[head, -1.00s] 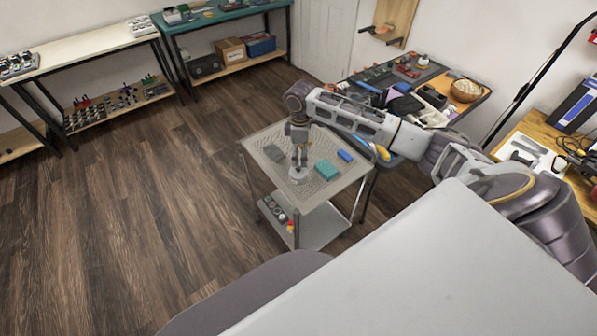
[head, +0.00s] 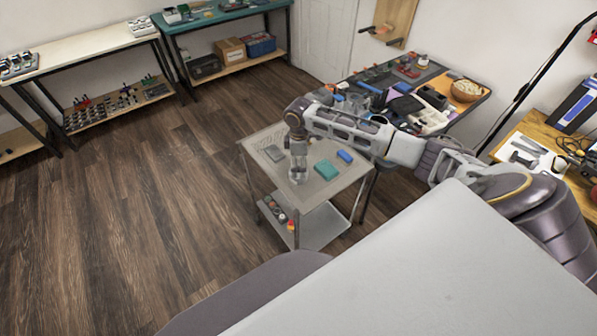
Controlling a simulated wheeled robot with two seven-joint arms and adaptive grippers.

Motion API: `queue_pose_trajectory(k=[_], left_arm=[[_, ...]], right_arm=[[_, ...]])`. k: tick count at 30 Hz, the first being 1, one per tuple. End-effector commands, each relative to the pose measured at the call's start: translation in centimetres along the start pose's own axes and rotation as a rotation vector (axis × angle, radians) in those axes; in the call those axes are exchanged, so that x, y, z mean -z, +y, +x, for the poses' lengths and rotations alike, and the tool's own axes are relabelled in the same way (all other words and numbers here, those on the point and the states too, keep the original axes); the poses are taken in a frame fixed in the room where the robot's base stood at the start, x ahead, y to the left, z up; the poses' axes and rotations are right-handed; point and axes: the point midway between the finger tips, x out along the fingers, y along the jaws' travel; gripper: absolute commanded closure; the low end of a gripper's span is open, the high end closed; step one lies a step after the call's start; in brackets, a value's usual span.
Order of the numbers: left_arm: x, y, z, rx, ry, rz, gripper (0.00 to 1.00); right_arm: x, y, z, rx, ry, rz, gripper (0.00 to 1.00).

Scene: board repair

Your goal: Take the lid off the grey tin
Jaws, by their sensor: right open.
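The grey tin (head: 298,179) is a small round light-grey thing near the front of the grey cart top (head: 262,172). My right gripper (head: 298,174) points straight down over it and is open, with its fingers low at the tin. The gripper hides much of the tin. I cannot tell whether the fingers touch it, or make out the lid as a separate part. My left gripper is not in view.
A teal box (head: 326,169) and a small blue block (head: 344,156) lie right of the tin on the cart. Several small things stand on the cart's lower shelf (head: 322,228). A cluttered workbench stands behind right.

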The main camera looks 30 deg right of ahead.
Motion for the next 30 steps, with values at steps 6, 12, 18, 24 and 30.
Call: queue_pose_trajectory(k=[6, 12, 18, 24, 30], left_arm=[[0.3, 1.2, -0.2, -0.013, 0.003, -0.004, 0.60], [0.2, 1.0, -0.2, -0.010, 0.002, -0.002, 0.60], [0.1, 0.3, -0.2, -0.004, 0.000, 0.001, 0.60], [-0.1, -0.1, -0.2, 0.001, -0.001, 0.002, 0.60], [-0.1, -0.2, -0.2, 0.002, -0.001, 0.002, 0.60]], right_arm=[[0.3, -0.2, 2.5, 0.002, 0.000, 0.001, 0.10], [0.3, -0.2, 3.6, -0.001, 0.001, 0.000, 0.10], [0.3, -0.2, 3.6, -0.001, 0.001, 0.000, 0.10], [0.3, -0.2, 3.6, 0.000, 0.001, 0.000, 0.10], [0.3, -0.2, 3.6, 0.000, 0.001, 0.000, 0.30]])
